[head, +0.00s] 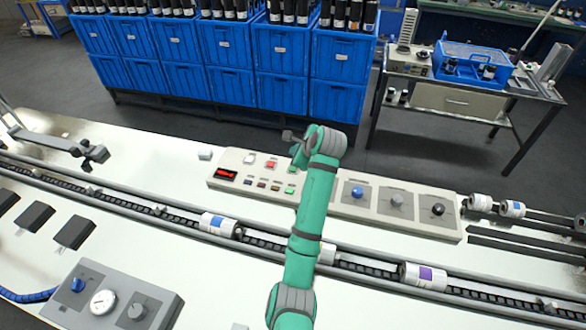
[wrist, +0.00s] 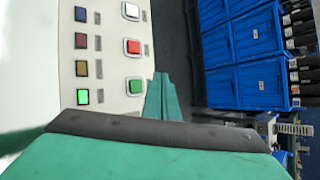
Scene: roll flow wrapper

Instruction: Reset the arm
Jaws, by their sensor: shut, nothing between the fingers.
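My green arm (head: 305,220) reaches across the conveyor from the bottom of the head view, its far end bent above the control panel (head: 395,201). My gripper (wrist: 163,82) is shut and empty; in the wrist view its narrow green tip shows beside the panel's buttons. A red button (wrist: 133,47), a green button (wrist: 135,86) and a lit green lamp (wrist: 83,97) are close to it in that view. Whether the gripper touches the panel cannot be told. In the head view the arm covers part of the panel's middle.
White rolls (head: 221,225) lie along the conveyor (head: 170,215), one with a purple label (head: 423,276). Blue crates (head: 228,60) with bottles stand behind the panel. A side table (head: 465,99) is at the back right.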

